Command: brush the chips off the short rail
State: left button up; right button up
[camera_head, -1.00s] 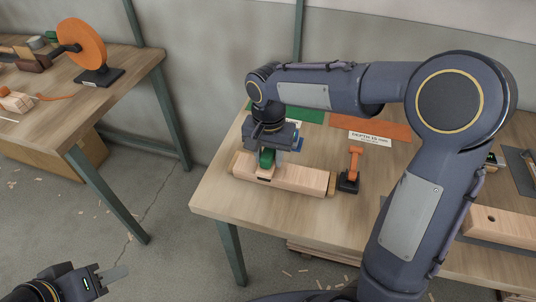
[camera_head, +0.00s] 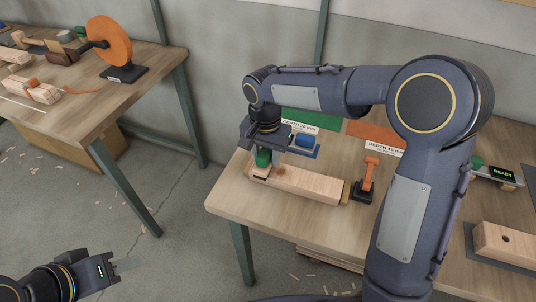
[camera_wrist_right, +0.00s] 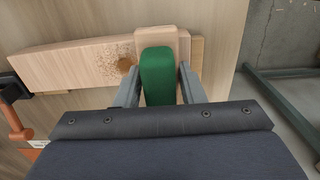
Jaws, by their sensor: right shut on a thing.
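The pale wooden rail (camera_head: 305,184) lies on the near table; it also shows in the right wrist view (camera_wrist_right: 60,68). Fine brown chips (camera_wrist_right: 110,62) are scattered on its top around a round brown spot (camera_wrist_right: 126,65). My right gripper (camera_head: 263,150) is shut on the green grip of a brush (camera_wrist_right: 158,75) with a pale wooden base. The brush is over one end of the rail, beside the chips; its underside is hidden, so contact is unclear. My left gripper (camera_head: 122,266) is low at the left, away from the table; its jaw opening is unclear.
An orange-topped stand (camera_head: 367,178) is close to the rail's right end. Behind are a blue block (camera_head: 304,140) and green and orange mats. Another rail with a hole (camera_head: 490,240) lies at the right, near a READY display (camera_head: 503,173). Another bench is at the left.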

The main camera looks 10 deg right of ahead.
jog(key=shift+s+d+f, duration=0.1)
jog(key=shift+s+d, duration=0.15)
jog(key=shift+d, duration=0.2)
jog(key=shift+s+d+b, duration=0.2)
jog(key=shift+s+d, duration=0.4)
jog(key=shift+d, duration=0.25)
jog(key=shift+s+d+b, duration=0.15)
jog(key=shift+s+d, duration=0.4)
jog(key=shift+d, duration=0.25)
jog(key=shift+a, duration=0.1)
jog(key=shift+w+a+p, duration=0.35)
jog(key=shift+w+a, duration=0.3)
jog(key=shift+a, duration=0.25)
jog(key=shift+w+a+p, duration=0.3)
jog(key=shift+w+a, duration=0.3)
jog(key=shift+a, duration=0.25)
jog(key=shift+w+a, duration=0.15)
jog(key=shift+a, duration=0.1)
